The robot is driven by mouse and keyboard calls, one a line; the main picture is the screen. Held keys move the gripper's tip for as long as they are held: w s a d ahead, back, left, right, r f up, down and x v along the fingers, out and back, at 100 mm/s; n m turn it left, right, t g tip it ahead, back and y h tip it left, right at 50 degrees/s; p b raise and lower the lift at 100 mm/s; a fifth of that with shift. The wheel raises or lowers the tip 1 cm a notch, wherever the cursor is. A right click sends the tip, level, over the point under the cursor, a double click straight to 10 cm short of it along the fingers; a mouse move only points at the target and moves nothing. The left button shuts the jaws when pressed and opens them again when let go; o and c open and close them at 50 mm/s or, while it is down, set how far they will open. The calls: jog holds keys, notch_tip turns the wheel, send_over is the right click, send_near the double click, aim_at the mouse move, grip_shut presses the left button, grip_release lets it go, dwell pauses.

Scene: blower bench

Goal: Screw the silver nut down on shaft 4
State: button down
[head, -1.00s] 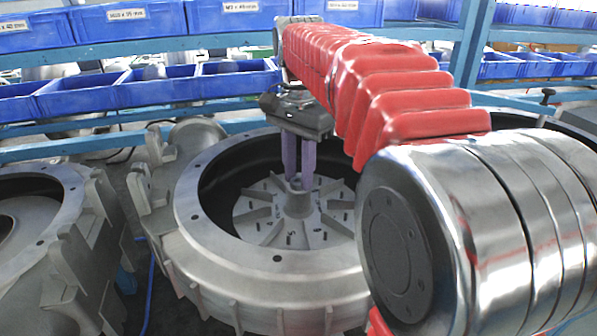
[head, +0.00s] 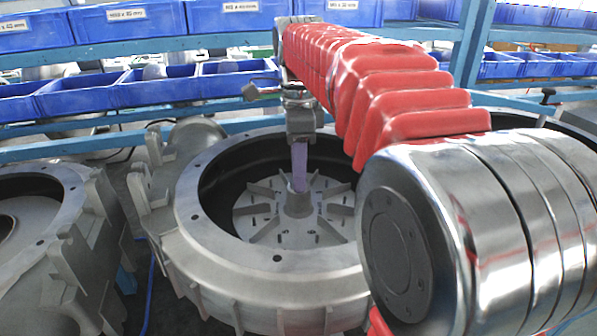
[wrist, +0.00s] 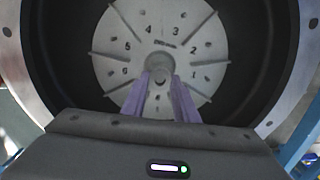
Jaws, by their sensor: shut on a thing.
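My gripper (head: 299,188) points straight down with its purple fingers at the top of the central hub (head: 298,205) of a finned wheel. In the wrist view, the fingertips (wrist: 161,80) close in at the near side of the hub (wrist: 159,63). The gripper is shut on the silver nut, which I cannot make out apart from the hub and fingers. The shaft is also hidden there. The wheel (head: 262,222) has radial fins and small holes, and the wrist view shows numbers on its face.
The wheel sits inside a deep round grey housing (head: 270,262) whose wide rim surrounds the gripper. Another housing (head: 40,215) stands at the left. Blue bins (head: 85,92) on blue shelving (head: 100,145) lie behind.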

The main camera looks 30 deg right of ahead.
jog(key=m, duration=0.5)
dwell(0.3)
jog(key=c, duration=1.7)
grip_release()
jog(key=shift+o, duration=0.2)
jog(key=n, duration=0.5)
jog(key=shift+n, duration=0.4)
jog(key=n, duration=0.6)
jog(key=shift+n, duration=0.3)
jog(key=n, duration=0.6)
jog(key=shift+n, duration=0.3)
jog(key=n, duration=0.6)
